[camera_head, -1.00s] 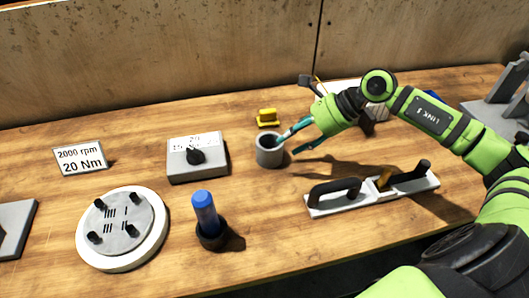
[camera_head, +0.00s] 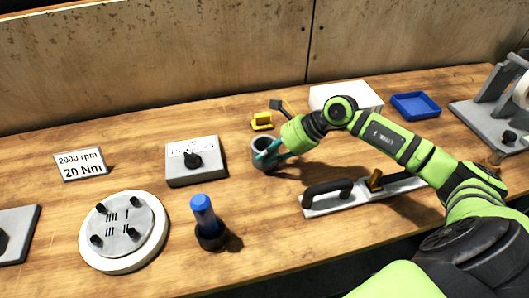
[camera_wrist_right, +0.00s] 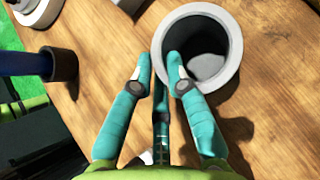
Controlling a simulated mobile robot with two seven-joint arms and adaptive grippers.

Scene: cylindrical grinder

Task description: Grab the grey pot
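The grey pot (camera_head: 264,144) stands upright on the wooden table near the middle, in front of a small yellow object. My right gripper (camera_head: 268,155) reaches it from the right, with its teal fingers at the rim. In the right wrist view, the grey pot (camera_wrist_right: 228,28) shows its open top. There my right gripper (camera_wrist_right: 159,64) has one fingertip inside the rim and another just outside, with the pot's wall between them. They look closed on that wall, and I see no clear gap. My left gripper is out of view.
A handled grey plate (camera_head: 325,202) lies right of the pot, under my right arm. A knob box (camera_head: 193,172) stands to its left. A blue-topped cylinder (camera_head: 203,215) stands in front. Further off are the yellow object (camera_head: 262,121), a white box (camera_head: 360,96) and a blue tray (camera_head: 416,105).

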